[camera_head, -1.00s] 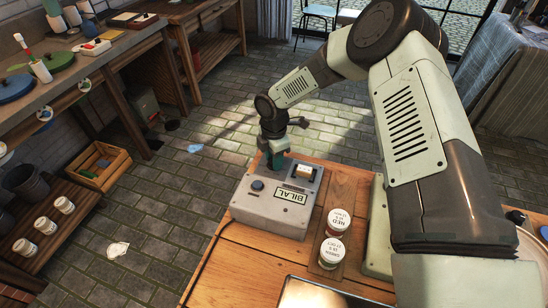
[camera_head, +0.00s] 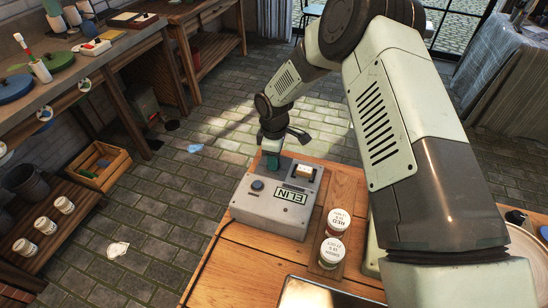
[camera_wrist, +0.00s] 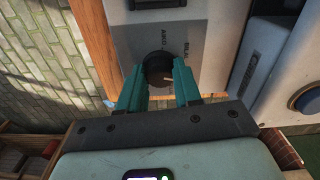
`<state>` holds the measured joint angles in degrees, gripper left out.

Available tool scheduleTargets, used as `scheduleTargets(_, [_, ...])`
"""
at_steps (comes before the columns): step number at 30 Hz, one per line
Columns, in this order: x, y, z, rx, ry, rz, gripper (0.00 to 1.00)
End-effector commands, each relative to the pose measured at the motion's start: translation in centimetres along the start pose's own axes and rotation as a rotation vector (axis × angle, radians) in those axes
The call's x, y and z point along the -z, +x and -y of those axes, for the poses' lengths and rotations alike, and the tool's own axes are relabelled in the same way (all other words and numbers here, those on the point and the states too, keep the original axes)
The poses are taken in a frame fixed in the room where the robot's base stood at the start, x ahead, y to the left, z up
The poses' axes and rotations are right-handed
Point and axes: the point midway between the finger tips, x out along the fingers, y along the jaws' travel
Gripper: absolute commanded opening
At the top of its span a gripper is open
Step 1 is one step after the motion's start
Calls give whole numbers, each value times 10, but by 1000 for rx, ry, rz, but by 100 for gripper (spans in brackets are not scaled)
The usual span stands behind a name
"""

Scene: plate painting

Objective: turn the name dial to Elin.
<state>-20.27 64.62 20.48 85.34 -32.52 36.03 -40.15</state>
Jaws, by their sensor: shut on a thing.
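My gripper (camera_head: 270,162) is over the box's far left corner. In the wrist view, its teal fingers (camera_wrist: 159,76) are shut on the round dark name dial (camera_wrist: 156,64), one on each side. A pale pointer mark shows on the dial. The printed names AIKO and BILAL are readable beside it; other names are hidden or out of view. In the head view my gripper hides the dial.
Two white-lidded jars, RED (camera_head: 339,219) and another (camera_head: 332,250), stand close right of the box. A metal tray (camera_head: 320,292) lies in front.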

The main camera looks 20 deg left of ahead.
Motion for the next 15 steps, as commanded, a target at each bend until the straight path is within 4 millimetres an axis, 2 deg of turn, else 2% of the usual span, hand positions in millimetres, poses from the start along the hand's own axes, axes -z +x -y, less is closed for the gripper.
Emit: scheduleTargets(15, [0,0,0,-1,98,-1,3])
